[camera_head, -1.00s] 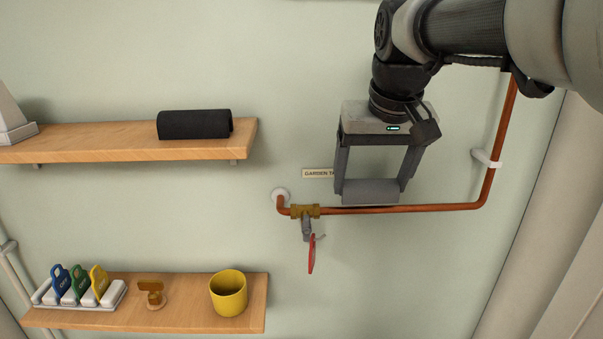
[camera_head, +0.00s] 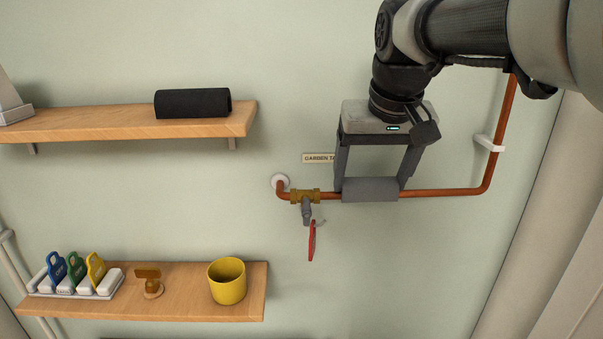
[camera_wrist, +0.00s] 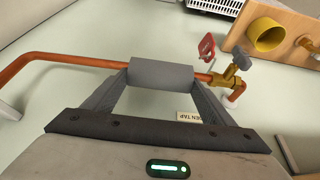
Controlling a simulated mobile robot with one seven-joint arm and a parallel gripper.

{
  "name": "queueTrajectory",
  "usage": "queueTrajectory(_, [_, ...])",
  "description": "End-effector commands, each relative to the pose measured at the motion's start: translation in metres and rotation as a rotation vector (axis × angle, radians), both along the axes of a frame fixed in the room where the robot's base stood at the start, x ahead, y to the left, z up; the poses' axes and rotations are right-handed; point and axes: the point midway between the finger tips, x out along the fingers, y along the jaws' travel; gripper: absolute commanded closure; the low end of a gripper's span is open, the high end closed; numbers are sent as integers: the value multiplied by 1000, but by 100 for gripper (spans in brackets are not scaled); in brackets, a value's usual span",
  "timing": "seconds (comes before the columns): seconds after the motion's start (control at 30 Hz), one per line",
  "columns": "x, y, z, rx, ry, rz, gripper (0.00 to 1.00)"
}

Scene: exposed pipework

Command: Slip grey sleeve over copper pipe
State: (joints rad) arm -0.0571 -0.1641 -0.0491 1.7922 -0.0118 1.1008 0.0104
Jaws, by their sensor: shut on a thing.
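The grey sleeve (camera_head: 370,189) is a short tube held lengthwise between the fingertips of my gripper (camera_head: 371,184), which is shut on its two ends. The copper pipe (camera_head: 440,193) runs horizontally along the wall, then bends up at the right. In the head view the sleeve lies in line with the pipe and covers a stretch of it just right of the brass valve. In the wrist view the sleeve (camera_wrist: 161,74) also covers the pipe (camera_wrist: 80,61), which shows on both sides. Whether the sleeve is fully around the pipe or only against its front, I cannot tell.
A brass valve (camera_head: 304,197) with a red tag (camera_head: 312,241) hangs left of the sleeve. A white clip (camera_head: 488,143) holds the pipe's rising part. Two wooden shelves at left carry a black roll (camera_head: 193,103), a yellow cup (camera_head: 228,281) and coloured tags.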

Motion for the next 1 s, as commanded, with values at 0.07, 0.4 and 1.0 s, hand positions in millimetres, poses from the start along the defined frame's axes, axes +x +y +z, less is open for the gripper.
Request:
queueTrajectory(0.07, [-4,0,-15,0,35,0,44])
queueTrajectory(0.4, [-4,-2,-16,-1,37,-5,1])
queueTrajectory(1.0, [-24,-1,40,-2,18,-3,1])
